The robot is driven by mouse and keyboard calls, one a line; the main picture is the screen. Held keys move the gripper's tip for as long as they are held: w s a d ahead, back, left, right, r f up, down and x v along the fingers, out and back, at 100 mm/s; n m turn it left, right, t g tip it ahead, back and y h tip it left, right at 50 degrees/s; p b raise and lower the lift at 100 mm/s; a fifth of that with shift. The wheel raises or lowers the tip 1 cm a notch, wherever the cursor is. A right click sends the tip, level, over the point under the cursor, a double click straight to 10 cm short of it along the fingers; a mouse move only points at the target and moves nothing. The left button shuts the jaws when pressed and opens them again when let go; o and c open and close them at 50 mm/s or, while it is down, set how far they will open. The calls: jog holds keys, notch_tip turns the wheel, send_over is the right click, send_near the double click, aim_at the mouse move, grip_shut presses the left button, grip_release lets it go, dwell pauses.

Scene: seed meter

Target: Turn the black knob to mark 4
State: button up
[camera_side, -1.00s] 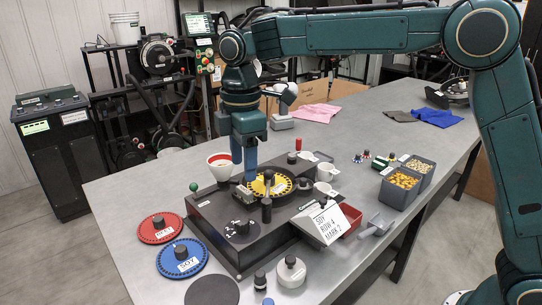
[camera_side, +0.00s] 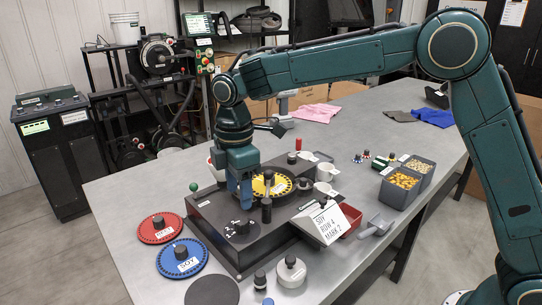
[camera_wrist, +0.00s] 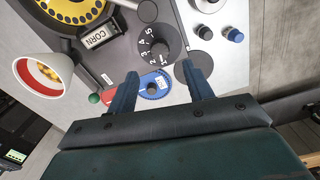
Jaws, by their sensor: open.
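The black knob (camera_side: 241,228) sits on a numbered black dial at the front left of the dark seed meter base (camera_side: 213,217). In the wrist view the knob (camera_wrist: 159,48) has white numerals along its left side; I cannot tell which mark it points at. My gripper (camera_side: 243,200) is above the base, a little behind and above the knob, pointing down. In the wrist view its two fingers (camera_wrist: 162,82) are apart with nothing between them, and the knob lies beyond the tips, not touched.
A black-handled lever (camera_side: 266,211) stands right of the knob, near the yellow seed plate (camera_side: 259,187). A white funnel (camera_wrist: 35,66) and a green ball (camera_side: 194,187) are near the gripper. A card (camera_side: 328,222) reads SOY, ROW 4, MARK 2. Red (camera_side: 145,232) and blue (camera_side: 166,262) plates lie left.

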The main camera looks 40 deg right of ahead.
aim_at(241, 220)
notch_tip(241, 220, down, 8)
jog(key=shift+f, duration=0.1)
dwell(0.4)
jog(key=shift+c, duration=0.2)
jog(key=c, duration=0.9)
